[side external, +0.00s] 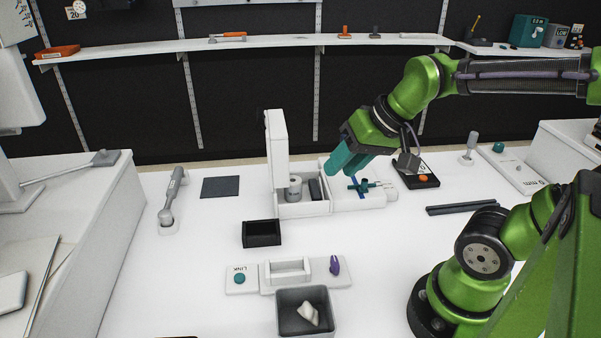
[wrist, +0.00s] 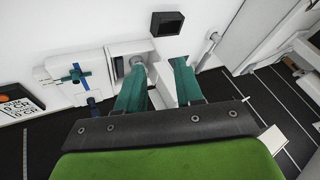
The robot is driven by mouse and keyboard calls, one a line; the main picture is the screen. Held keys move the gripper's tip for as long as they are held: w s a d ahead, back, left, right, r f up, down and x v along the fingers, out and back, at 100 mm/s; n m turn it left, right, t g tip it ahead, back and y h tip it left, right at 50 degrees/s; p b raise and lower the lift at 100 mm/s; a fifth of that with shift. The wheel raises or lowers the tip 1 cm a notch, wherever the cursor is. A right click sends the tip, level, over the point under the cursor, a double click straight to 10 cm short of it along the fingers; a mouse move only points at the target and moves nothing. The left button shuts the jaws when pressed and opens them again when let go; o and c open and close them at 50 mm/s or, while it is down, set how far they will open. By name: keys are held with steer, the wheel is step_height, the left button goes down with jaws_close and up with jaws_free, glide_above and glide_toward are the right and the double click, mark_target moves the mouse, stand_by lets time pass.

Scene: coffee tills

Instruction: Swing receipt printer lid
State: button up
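The white receipt printer (side external: 304,209) stands on the counter with its lid (side external: 277,136) upright at its left end. A paper roll (side external: 295,188) and a dark part lie in its open bay. My gripper (side external: 335,168) is above the printer's right side, to the right of the lid and apart from it in the side view. In the wrist view my gripper (wrist: 158,64) has its two teal fingers spread, with white printer surfaces visible between and beyond them. The roll (wrist: 136,61) shows beside the left fingertip. Nothing is visibly held.
A white unit with a blue-teal cross handle (side external: 362,186) adjoins the printer on the right. A black open box (side external: 261,234) and a white LINK panel (side external: 243,283) lie in front. A grey bin (side external: 306,325) holds a white piece. The left counter is fairly clear.

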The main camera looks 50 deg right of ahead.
steer(key=w+d+r+m+y, duration=0.1)
steer(key=w+d+m+y, duration=0.1)
steer(key=w+d, duration=0.55)
steer(key=w+d+r+m+y, duration=0.1)
steer(key=w+d+m+y, duration=0.2)
steer(key=w, duration=0.7)
steer(key=n, duration=0.1)
glide_toward(266, 122)
steer(key=shift+t+y, duration=0.3)
steer(key=shift+t, duration=0.1)
steer(key=x, duration=0.5)
steer(key=r+x, duration=0.1)
steer(key=x, duration=0.2)
steer(key=shift+w+a+f, duration=0.15)
steer(key=shift+w+a, duration=0.15)
steer(key=shift+a, duration=0.25)
steer(key=shift+d, duration=0.1)
jaws_close()
steer(key=shift+c, duration=0.9)
jaws_free()
